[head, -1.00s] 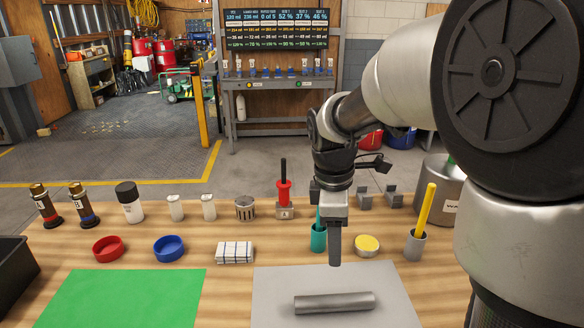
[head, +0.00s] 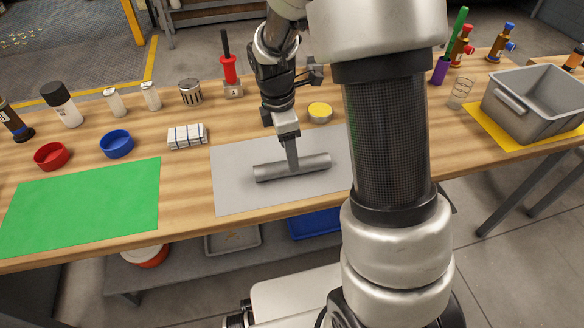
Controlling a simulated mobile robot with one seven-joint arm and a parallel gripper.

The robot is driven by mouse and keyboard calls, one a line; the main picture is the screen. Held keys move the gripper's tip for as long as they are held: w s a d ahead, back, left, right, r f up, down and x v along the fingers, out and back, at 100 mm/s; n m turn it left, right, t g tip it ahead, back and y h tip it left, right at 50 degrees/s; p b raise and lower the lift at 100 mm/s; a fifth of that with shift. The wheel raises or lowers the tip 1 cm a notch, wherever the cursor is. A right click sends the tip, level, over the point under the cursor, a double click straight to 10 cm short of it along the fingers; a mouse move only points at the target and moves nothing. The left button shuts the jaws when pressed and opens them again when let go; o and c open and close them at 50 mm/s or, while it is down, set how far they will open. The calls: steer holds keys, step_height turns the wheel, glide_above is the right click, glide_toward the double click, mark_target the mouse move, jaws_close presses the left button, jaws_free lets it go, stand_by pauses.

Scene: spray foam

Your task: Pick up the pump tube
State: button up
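The grey cylinder that looks like the pump tube (head: 268,172) lies on its side on the grey mat (head: 232,196), in the middle of the head view. My gripper (head: 293,166) points down over the middle of the tube, with its fingertip end at the tube. I see the fingers edge-on as one narrow shape, so I cannot tell whether they are open or closed around it. The tube appears to rest on the mat. The far side of the tube behind the finger is hidden.
A green mat (head: 82,207), a red dish (head: 51,155), a blue dish (head: 116,144) and a folded cloth (head: 187,137) are to the left. A yellow-topped tin (head: 320,112) stands behind the gripper. A grey bin (head: 535,103) sits at the right on a yellow mat (head: 488,122).

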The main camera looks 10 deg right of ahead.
steer(key=f, duration=0.3)
steer(key=f+b, duration=0.1)
steer(key=f, duration=0.1)
steer(key=shift+s+d, duration=0.15)
steer(key=shift+d, duration=0.25)
steer(key=shift+c, duration=0.2)
steer(key=c, duration=1.3)
